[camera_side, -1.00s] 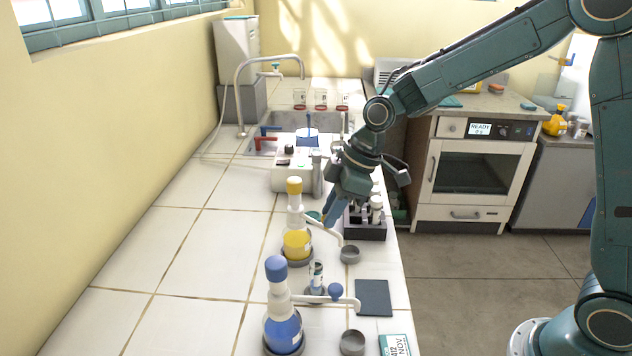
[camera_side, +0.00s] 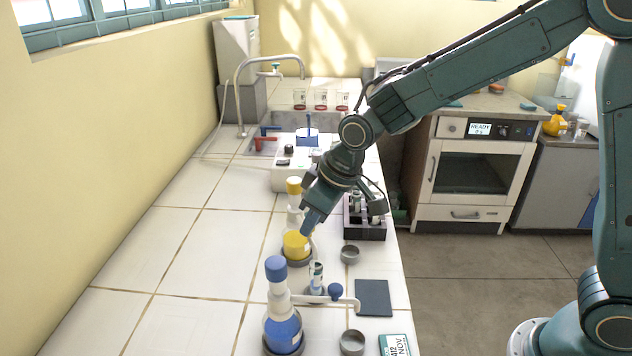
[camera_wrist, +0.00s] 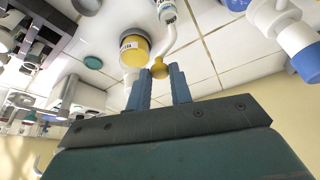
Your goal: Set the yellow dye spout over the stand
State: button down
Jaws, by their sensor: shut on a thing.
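The yellow dye flask (camera_side: 296,245) with its yellow cap (camera_side: 293,186) stands mid-counter in the side view. In the wrist view the flask (camera_wrist: 133,48) is left of my fingertips, and its white spout (camera_wrist: 186,34) curves up and right. My gripper (camera_side: 307,226) is shut on the spout's yellow knob (camera_wrist: 159,69); it also shows in the wrist view (camera_wrist: 160,72). The spout is mostly hidden behind my gripper in the side view. A small round grey stand (camera_side: 350,255) is right of the flask and looks empty. A clear vial (camera_side: 316,274) stands in front of it.
A blue dye flask (camera_side: 283,328) with a blue-knobbed spout (camera_side: 330,298) stands nearer the camera, with a grey cup (camera_side: 352,342) beside it. A dark vial rack (camera_side: 365,228) is right of my gripper. The left counter is clear.

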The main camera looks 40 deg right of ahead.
jog(key=shift+w, duration=0.1)
jog(key=c, duration=1.3)
grip_release()
jog(key=shift+o, duration=0.2)
jog(key=v, duration=1.4)
jog(key=s+d+m, duration=0.1)
jog(key=s+d, duration=0.3)
jog(key=s, duration=0.3)
jog(key=s+d+f+m+t+h, duration=0.1)
jog(key=s+d+m, duration=0.1)
jog(key=s+d, duration=0.2)
jog(key=s+d+m, duration=0.1)
jog(key=s+d, duration=0.3)
jog(key=s, duration=0.6)
jog(key=shift+m+t+h, duration=0.3)
jog(key=shift+h, duration=0.1)
